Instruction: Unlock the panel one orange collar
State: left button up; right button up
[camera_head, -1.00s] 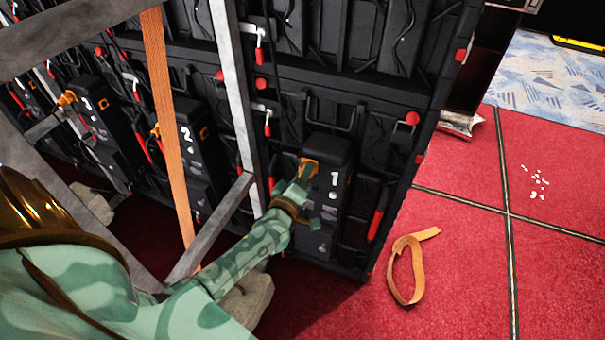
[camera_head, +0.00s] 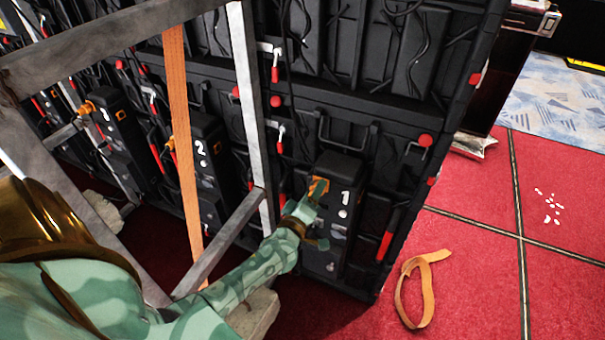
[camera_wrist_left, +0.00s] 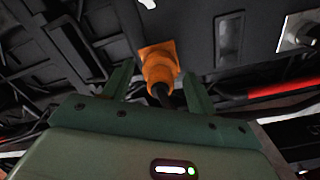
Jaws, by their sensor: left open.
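The black box marked 1 (camera_head: 349,185) stands on the back of the video wall's lower right panel. Its orange collar (camera_head: 319,184) sits at the box's upper left and also shows in the left wrist view (camera_wrist_left: 158,63), with a black cable coming out of it toward my palm. My left gripper (camera_head: 310,203) is at the collar. In the left wrist view its two green fingers (camera_wrist_left: 158,82) stand apart, one on each side of the collar and cable, with gaps visible. Whether either finger touches the collar I cannot tell. My right gripper is not in view.
Boxes marked 2 (camera_head: 207,150) and others stand to the left with their own orange collars. Grey metal struts (camera_head: 252,110) and an orange strap (camera_head: 182,130) cross left of my forearm. A loose orange strap (camera_head: 418,285) lies on the open red floor (camera_head: 470,260).

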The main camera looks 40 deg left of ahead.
pick_arm(q)
jog(key=p+v, duration=0.2)
jog(key=v, duration=1.3)
jog(key=shift+s+p, duration=0.4)
jog(key=shift+s, duration=0.05)
jog(key=shift+f, duration=0.1)
jog(key=s+d+f+m+g+h, duration=0.2)
jog(key=s+f+m+g+h, duration=0.25)
jog(key=f, duration=0.55)
jog(key=s+d+f+m+g+h, duration=0.1)
jog(key=s+d+f+m+g, duration=0.2)
jog(key=s+f+m, duration=0.5)
jog(key=s+f+m+g, duration=0.2)
jog(key=s+f, duration=0.3)
jog(key=s, duration=0.3)
jog(key=s+f+m+g, duration=0.2)
jog(key=s+f+g, duration=0.2)
jog(key=s, duration=0.5)
jog(key=s+f+m+g+y, duration=0.1)
jog(key=s+f+m+g, duration=0.1)
jog(key=s+f, duration=0.3)
jog(key=s+g, duration=0.1)
jog(key=s, duration=0.2)
jog(key=shift+s+f+g, duration=0.25)
jog(key=shift+f+g, duration=0.1)
jog(key=shift+f, duration=0.05)
